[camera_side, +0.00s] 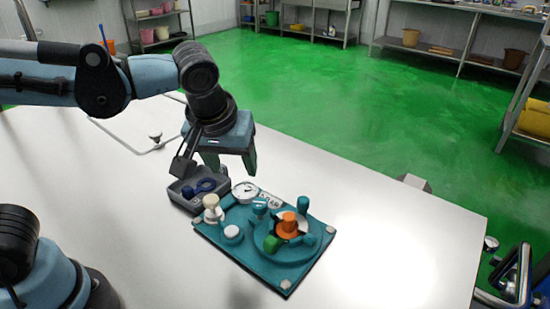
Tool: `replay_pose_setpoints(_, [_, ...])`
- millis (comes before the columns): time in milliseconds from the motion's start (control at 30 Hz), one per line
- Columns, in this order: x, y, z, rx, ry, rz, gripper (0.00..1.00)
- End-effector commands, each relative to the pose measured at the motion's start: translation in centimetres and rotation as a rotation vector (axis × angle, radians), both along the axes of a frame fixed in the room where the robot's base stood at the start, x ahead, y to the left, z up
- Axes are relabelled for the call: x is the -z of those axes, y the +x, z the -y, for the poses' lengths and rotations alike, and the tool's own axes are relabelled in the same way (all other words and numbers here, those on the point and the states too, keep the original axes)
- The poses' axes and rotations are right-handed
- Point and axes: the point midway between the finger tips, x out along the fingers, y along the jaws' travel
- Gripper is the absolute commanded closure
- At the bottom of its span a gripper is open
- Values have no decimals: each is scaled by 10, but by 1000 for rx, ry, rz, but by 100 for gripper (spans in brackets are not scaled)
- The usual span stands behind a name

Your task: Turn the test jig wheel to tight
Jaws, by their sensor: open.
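The test jig (250,256) is a teal plate with pale corner pads, lying on the white table below and to the right of my gripper. On its right part is a round teal wheel (284,254) with an orange centre (288,224), a green knob (271,243) and teal knobs around it. A white dial gauge (245,191) sits at the plate's back edge beside a label (270,199), too small to read. My gripper (231,165) hangs above the back of the jig, open and empty, pointing down, apart from the wheel. The wheel's setting cannot be read.
A grey tray (183,200) with dark blue parts (202,187) stands left of the gauge. A cream knob (211,203) and a white-topped teal post (233,233) rise from the plate's left side. The table (390,235) is clear to the right.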

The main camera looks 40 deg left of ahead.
Motion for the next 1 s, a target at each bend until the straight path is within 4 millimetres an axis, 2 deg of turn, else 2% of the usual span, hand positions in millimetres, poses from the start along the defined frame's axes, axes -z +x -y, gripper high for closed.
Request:
replay_pose_setpoints(33, [-2,4,15,-47,10,-7,40])
replay_pose_setpoints(100, [-4,6,30,-126,25,-10,40])
replay_pose_setpoints(300, [-5,9,53,-268,53,4,40])
replay_pose_setpoints(433, [-2,10,55,-293,56,9,40])
replay_pose_setpoints(567, [9,13,51,-294,56,10,40])
replay_pose_setpoints(1000, [73,32,32,-293,54,10,40])
